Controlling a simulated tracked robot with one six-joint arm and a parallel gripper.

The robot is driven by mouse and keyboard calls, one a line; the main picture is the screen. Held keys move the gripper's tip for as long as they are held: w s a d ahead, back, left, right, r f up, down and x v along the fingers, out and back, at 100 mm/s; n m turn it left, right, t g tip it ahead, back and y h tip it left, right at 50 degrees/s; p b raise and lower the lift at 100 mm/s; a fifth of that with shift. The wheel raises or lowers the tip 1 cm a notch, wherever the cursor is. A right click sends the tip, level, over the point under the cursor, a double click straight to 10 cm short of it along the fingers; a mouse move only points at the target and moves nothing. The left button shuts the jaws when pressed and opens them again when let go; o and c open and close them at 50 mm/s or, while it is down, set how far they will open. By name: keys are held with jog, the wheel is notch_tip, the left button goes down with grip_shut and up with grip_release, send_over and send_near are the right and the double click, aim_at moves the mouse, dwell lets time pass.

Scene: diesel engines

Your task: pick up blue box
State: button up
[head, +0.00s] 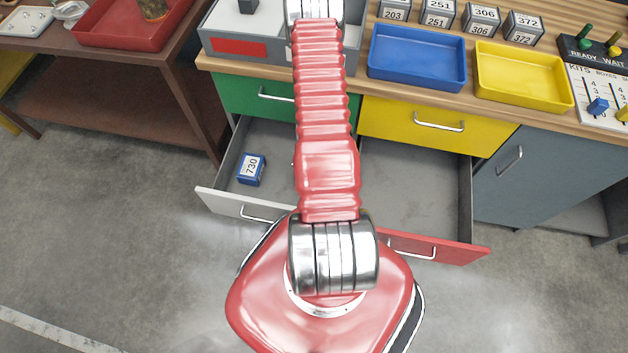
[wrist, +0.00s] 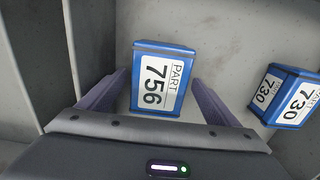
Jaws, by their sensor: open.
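A second blue box, labelled 730 (wrist: 288,97), lies to the right, outside the fingers. The 730 box also shows in the head view (head: 251,169), inside the open left drawer (head: 228,203).
The open right drawer (head: 410,190) has a red front and its visible floor is bare. Above are a blue tray (head: 417,58), a yellow tray (head: 522,78) and several numbered grey blocks (head: 438,14). Drawer walls (wrist: 88,40) stand left of the gripper.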

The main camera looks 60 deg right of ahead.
jog(key=shift+c, duration=0.2)
jog(key=c, duration=1.5)
